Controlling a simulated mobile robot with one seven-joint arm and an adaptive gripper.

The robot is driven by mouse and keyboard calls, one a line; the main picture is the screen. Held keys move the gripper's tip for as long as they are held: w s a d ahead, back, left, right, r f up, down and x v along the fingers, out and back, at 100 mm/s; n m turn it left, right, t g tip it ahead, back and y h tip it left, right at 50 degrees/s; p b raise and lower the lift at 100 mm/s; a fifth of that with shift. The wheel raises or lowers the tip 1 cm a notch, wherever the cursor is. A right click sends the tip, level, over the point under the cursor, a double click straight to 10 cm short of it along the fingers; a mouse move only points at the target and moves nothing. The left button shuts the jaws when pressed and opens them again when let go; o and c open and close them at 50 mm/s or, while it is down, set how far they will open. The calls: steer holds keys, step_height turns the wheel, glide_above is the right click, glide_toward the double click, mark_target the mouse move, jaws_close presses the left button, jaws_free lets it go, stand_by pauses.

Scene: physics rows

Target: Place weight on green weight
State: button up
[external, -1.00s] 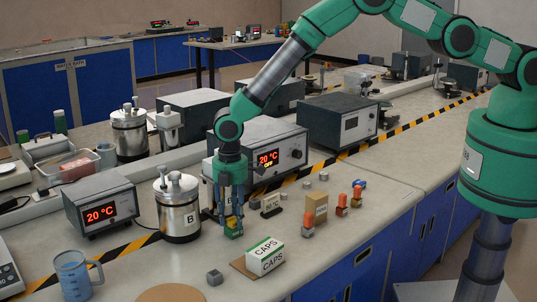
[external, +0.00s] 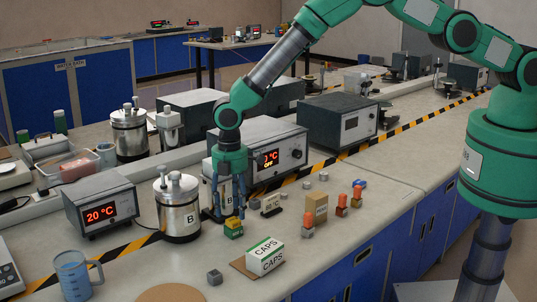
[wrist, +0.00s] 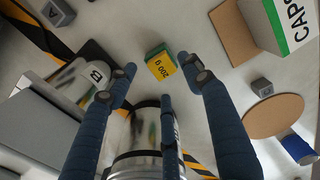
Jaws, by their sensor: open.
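A yellow weight marked 200 g (wrist: 163,66) shows in the wrist view with green (wrist: 152,51) along its edges. In the external view, a small green and yellow block or stack (external: 234,228) sits on the bench right of the steel pot marked B. I cannot tell exactly where the yellow part ends and the green weight begins. My gripper (external: 229,212) is just above it with its fingers spread. In the wrist view my gripper (wrist: 161,84) is open, its fingertips apart from the weight and nothing held.
The steel pot B (external: 178,212) stands close left. The CAPS box (external: 265,257) is on a brown mat in front. A grey cube (external: 215,277) lies on clear bench.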

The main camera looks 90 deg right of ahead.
step_height(320, 180, up, 9)
steer(key=shift+b, duration=0.3)
stand_by(0.9)
step_height(320, 180, up, 22)
steer(key=m+t, duration=0.1)
steer(key=m, duration=0.1)
glide_above(232, 219)
steer(key=s+d, duration=0.3)
steer(key=s, duration=0.4)
steer(key=s+d+r+m+t, duration=0.2)
steer(key=s+d+r, duration=0.1)
steer(key=s+r, duration=1.15)
steer(key=s+d+r+m+t, duration=0.1)
steer(key=s+r+m, duration=0.1)
steer(key=s+r, duration=0.55)
steer(key=s+d+r+m, duration=0.1)
steer(key=s+r, duration=0.3)
steer(key=s, duration=0.6)
steer(key=s+d+f+m+t, duration=0.1)
steer(key=s+f+m, duration=0.1)
steer(key=s, duration=1.7)
steer(key=shift+s+d+m+t, duration=0.3)
steer(key=shift+s+m, duration=0.1)
steer(key=shift+m, duration=0.1)
